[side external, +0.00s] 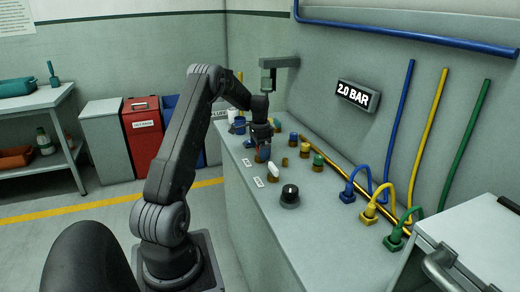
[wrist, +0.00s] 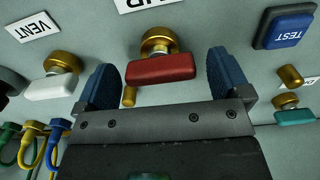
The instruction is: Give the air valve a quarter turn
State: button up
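In the wrist view a red bar handle (wrist: 160,69) sits on a brass valve stem (wrist: 158,42), and a small brass post stands by its left part. A white label (wrist: 140,4) above it is cut off by the frame edge, so its word is only partly readable. My gripper (wrist: 164,62) is open, with one blue finger on each side of the red handle and visible gaps between. Whether the fingers are level with the handle in depth I cannot tell. In the side external view my gripper (side external: 262,150) is low over the bench and hides the red handle.
A white handle (wrist: 55,86) by a VENT label is on the left, and a blue TEST button (wrist: 286,26) and teal handle (wrist: 294,117) on the right. A black knob (side external: 290,195) stands on the bench (side external: 270,228). A wall display (side external: 357,96) reads 2.0 BAR.

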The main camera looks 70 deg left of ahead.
notch_tip(320, 180, up, 14)
dwell(0.7)
jog(key=shift+f, duration=0.1)
